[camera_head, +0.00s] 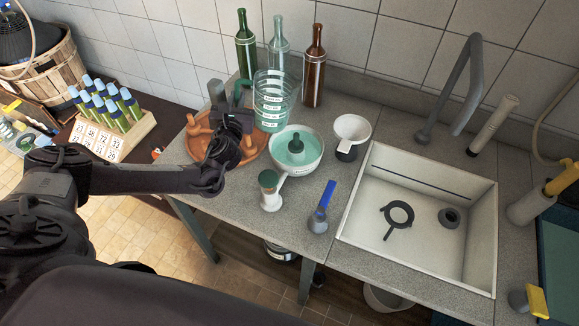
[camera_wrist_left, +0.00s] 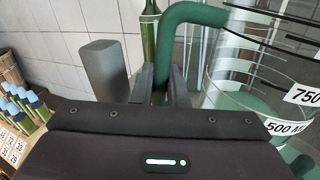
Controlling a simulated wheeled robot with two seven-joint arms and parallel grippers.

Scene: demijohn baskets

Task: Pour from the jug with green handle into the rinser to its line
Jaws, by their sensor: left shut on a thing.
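The clear jug (camera_head: 274,92) has white volume labels and green liquid low inside. It looks upright, just behind the rinser; I cannot tell whether it touches the counter. My left gripper (camera_head: 238,106) is shut on its green handle (camera_wrist_left: 180,40). In the left wrist view the jug (camera_wrist_left: 250,75) fills the right side, with 750 and 500 labels showing. The rinser (camera_head: 308,169) is a pale bowl with teal liquid and a dark green post in its middle. Its line is too small to make out. My right gripper is out of view.
Green, clear and brown bottles (camera_head: 313,68) stand behind the jug. A terracotta tray (camera_head: 256,158) with pegs lies left of the rinser. A white cup (camera_head: 352,130), a green-topped white tool (camera_head: 270,190) and a blue-handled brush (camera_head: 322,205) surround it. A sink (camera_head: 440,190) is right.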

